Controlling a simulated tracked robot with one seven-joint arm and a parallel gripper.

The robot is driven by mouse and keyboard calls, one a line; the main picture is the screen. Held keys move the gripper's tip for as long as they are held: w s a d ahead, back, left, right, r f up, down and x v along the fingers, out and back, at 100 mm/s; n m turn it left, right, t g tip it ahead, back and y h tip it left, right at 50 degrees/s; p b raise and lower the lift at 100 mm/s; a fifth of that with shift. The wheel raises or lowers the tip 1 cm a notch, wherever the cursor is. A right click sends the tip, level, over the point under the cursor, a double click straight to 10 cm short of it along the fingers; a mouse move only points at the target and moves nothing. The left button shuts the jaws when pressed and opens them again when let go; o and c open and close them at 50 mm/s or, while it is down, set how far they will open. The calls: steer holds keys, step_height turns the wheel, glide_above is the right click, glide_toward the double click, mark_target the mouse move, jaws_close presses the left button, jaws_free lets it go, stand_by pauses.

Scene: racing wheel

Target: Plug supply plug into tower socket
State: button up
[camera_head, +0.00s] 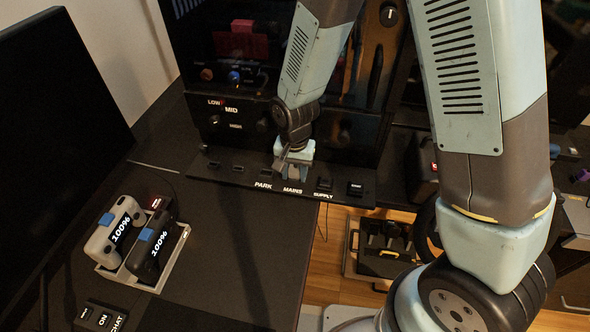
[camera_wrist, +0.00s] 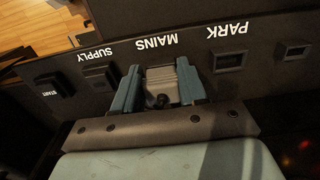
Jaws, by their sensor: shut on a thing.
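My gripper (camera_wrist: 160,92) points down at the labelled ledge and is shut on a grey ribbed plug (camera_wrist: 161,78), which I take to be the supply plug. The plug is at the MAINS label; I cannot tell whether it is seated in a socket there. In the head view my gripper (camera_head: 293,168) is over the ledge (camera_head: 225,174) at the foot of the dark tower (camera_head: 245,140). The SUPPLY position (camera_wrist: 100,76) and PARK position (camera_wrist: 230,61) lie on either side of the plug. No position is marked as the tower socket.
A START button (camera_wrist: 55,86) is beyond SUPPLY. Two controllers (camera_head: 112,230) (camera_head: 152,248) stand in a pale dock (camera_head: 172,262) on the black desk (camera_head: 235,270), with a monitor (camera_head: 55,130) at left. The desk between dock and ledge is clear. My arm covers the right side.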

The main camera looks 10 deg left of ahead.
mark_target(295, 170)
steer(key=shift+f, duration=0.25)
steer(key=o, duration=1.1)
step_height(295, 170, up, 14)
steer(key=shift+f, duration=0.15)
stand_by(0.5)
